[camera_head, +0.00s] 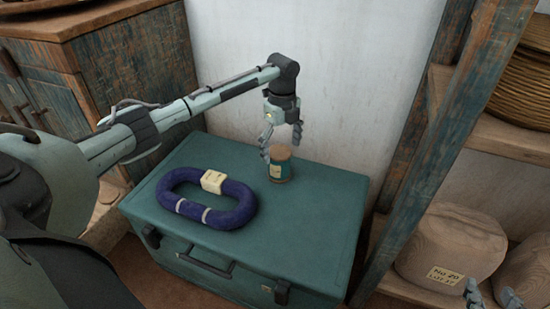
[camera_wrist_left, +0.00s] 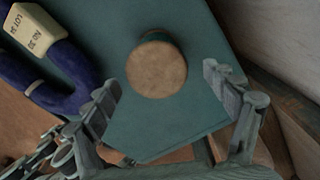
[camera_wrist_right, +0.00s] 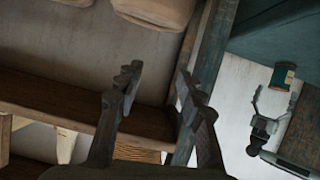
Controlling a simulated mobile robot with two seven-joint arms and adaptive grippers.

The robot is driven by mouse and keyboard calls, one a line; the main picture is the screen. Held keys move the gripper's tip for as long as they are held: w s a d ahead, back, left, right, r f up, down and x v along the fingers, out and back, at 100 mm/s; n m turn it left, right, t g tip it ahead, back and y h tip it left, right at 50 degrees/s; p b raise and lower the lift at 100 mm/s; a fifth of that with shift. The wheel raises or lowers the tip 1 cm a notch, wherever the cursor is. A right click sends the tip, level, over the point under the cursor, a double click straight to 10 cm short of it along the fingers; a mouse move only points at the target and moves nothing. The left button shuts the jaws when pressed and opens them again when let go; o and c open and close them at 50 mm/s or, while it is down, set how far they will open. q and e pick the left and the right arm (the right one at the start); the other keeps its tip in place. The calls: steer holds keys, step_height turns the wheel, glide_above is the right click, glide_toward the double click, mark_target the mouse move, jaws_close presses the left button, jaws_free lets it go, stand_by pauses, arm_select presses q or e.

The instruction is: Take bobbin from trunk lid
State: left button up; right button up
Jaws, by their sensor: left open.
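The bobbin (camera_head: 281,165) is a short teal cylinder with a tan round top and a pale label. It stands upright on the teal trunk lid (camera_head: 325,200), toward the back right. In the left wrist view its tan top (camera_wrist_left: 156,69) lies ahead of and between the spread fingers. My left gripper (camera_head: 282,138) is open and points down just above the bobbin, apart from it as far as the left wrist view shows. My right gripper (camera_head: 494,296) is at the lower right of the head view, away from the trunk. In the right wrist view its fingers are apart and empty.
A dark blue yarn hank (camera_head: 235,215) with a cream tag lies on the lid left of the bobbin. A wooden shelf post (camera_head: 425,150) stands right of the trunk, with sacks (camera_head: 452,240) beyond. A weathered cabinet (camera_head: 130,65) is at the left. The wall (camera_head: 345,80) is behind.

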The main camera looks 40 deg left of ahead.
mark_target(279, 167)
arm_select(q)
steer(key=f, duration=0.3)
steer(key=f+b, duration=0.1)
steer(key=f, duration=0.3)
steer(key=shift+s+a, duration=0.1)
steer(key=shift+a, duration=0.1)
steer(key=shift+f, duration=0.3)
arm_select(e)
steer(key=w+a+r+t+y, duration=0.1)
steer(key=a+r+t+y, duration=0.1)
steer(key=r, duration=0.5)
steer(key=shift+w+a+t, duration=0.2)
steer(key=shift+a+t, duration=0.6)
steer(key=shift+a, duration=0.3)
arm_select(q)
steer(key=shift+c, duration=0.3)
steer(key=c, duration=1.3)
steer(key=shift+r, duration=0.1)
